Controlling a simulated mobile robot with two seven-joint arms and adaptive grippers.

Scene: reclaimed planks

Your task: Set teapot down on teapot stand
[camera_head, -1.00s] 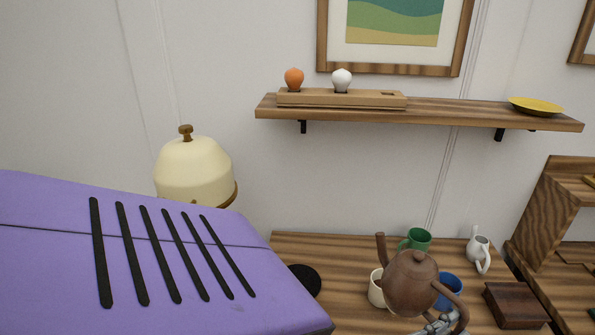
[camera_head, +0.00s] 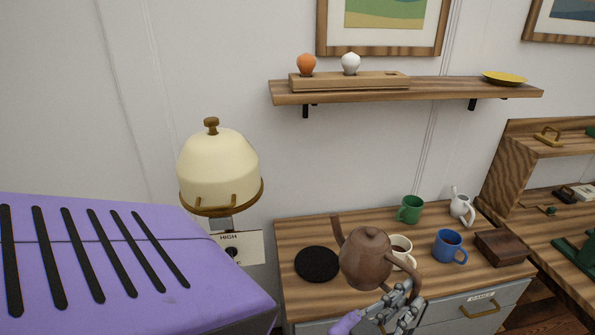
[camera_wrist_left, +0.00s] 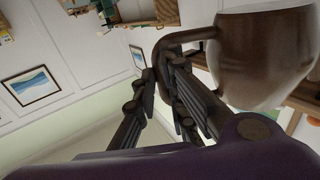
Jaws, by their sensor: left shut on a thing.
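The brown teapot (camera_head: 366,260) is held above the front of the wooden cabinet top in the head view, its spout to the left and its handle to the right. My left gripper (camera_head: 402,292) is shut on the teapot's handle. In the left wrist view the fingers (camera_wrist_left: 165,75) close on the handle beside the large brown teapot body (camera_wrist_left: 262,60). A round black disc (camera_head: 317,264), seemingly the teapot stand, lies bare on the cabinet top to the left of the teapot. My right gripper is not in view.
A white mug (camera_head: 401,247), partly hidden, stands behind the teapot. A green mug (camera_head: 410,208), blue mug (camera_head: 446,246), white jug (camera_head: 461,207) and dark wooden box (camera_head: 505,247) stand farther right. A cream dome (camera_head: 218,170) is at left.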

